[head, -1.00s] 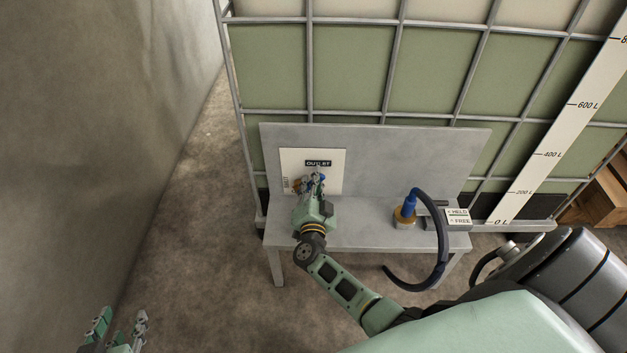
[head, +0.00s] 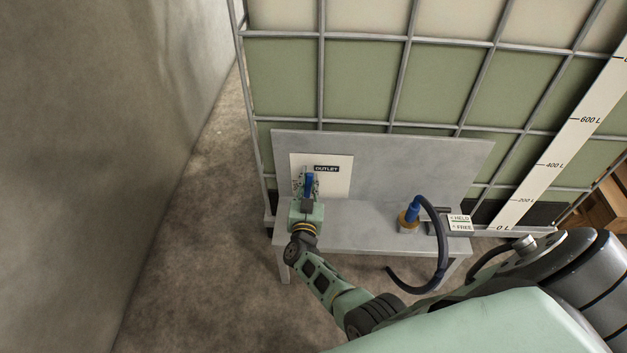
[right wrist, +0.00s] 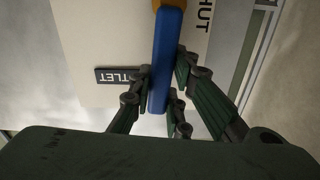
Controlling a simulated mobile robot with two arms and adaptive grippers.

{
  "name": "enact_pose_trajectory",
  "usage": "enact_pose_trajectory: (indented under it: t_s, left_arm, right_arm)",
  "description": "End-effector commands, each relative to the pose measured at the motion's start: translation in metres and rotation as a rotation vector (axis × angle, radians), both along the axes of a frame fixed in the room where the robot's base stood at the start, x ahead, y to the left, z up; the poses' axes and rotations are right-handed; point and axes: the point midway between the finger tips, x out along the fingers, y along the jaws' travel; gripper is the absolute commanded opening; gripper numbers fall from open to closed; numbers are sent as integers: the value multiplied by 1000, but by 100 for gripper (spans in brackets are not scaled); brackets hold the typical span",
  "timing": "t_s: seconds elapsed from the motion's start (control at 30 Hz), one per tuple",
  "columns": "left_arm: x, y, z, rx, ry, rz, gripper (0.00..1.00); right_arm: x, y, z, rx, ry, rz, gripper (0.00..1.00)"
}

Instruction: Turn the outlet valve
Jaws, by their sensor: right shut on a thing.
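The outlet valve's blue handle (head: 309,183) is at the left part of the upright grey panel, in front of a white plate (head: 342,178) labelled OUTLET. My right gripper (head: 307,188) is at this handle and hides part of it and the valve body. In the right wrist view the blue handle (right wrist: 167,60) runs down between the fingers of my right gripper (right wrist: 164,90), which is shut on it. An orange-yellow piece (right wrist: 168,4) shows at the handle's upper end. Part of the word SHUT is printed beside it. My left gripper is out of view.
A blue nozzle (head: 412,212) with a dark curved hose (head: 444,245) stands in a yellowish holder on the grey bench (head: 367,238). A HELD/FREE sign (head: 460,223) is right of it. A caged tank (head: 440,90) stands behind; a wall is at left.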

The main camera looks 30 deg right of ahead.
Motion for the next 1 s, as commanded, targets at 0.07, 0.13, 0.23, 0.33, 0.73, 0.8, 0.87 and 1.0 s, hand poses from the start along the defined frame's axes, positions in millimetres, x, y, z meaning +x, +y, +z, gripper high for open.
enact_pose_trajectory:
  t_s: [0.07, 0.13, 0.23, 0.33, 0.73, 0.8, 0.87, 1.0]
  left_arm:
    - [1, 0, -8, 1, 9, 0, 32]
    - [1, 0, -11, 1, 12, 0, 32]
    - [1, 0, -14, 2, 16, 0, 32]
    - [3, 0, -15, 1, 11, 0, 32]
    - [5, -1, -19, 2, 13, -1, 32]
    - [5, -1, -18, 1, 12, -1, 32]
    - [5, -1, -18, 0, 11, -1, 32]
    - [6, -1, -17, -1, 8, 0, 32]
  right_arm:
    - [0, 4, -2, -24, 26, 2, 0]
    - [1, 6, -3, -45, 40, 2, 0]
    - [2, 7, -3, -67, 53, 2, 0]
    - [3, 8, -3, -80, 61, 2, 0]
    - [3, 8, -3, -91, 68, 4, 0]
    - [3, 8, -3, -92, 69, 4, 18]
    - [3, 8, -3, -91, 68, 4, 23]
    - [4, 8, -1, -90, 64, 1, 35]
